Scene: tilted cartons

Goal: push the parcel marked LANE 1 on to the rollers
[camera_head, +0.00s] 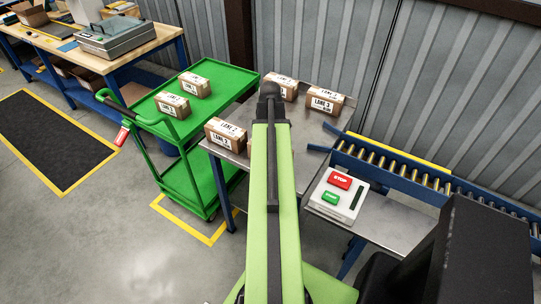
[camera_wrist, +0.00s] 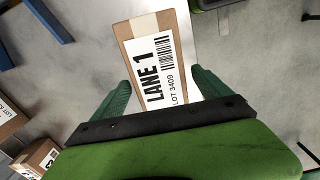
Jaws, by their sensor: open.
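The LANE 1 parcel (camera_wrist: 148,60) is a brown carton with a white label reading LANE 1 and LOT 3409, at the top middle of the wrist view. My open gripper (camera_wrist: 160,77) has its two green fingers either side of the parcel's near end; I cannot tell whether they touch it. In the head view my arm hides the fingers. A carton stands just right of my wrist (camera_head: 270,92), its label partly covered, so I cannot tell if it is LANE 1. The rollers (camera_head: 400,168) run to the right in a blue frame.
On the metal table are a LANE 2 carton (camera_head: 225,135) and a LANE 3 carton (camera_head: 325,98). A green cart (camera_head: 225,73) to the left carries two cartons. A control box (camera_head: 337,195) with STOP and green buttons stands before the rollers. A ribbed wall is behind.

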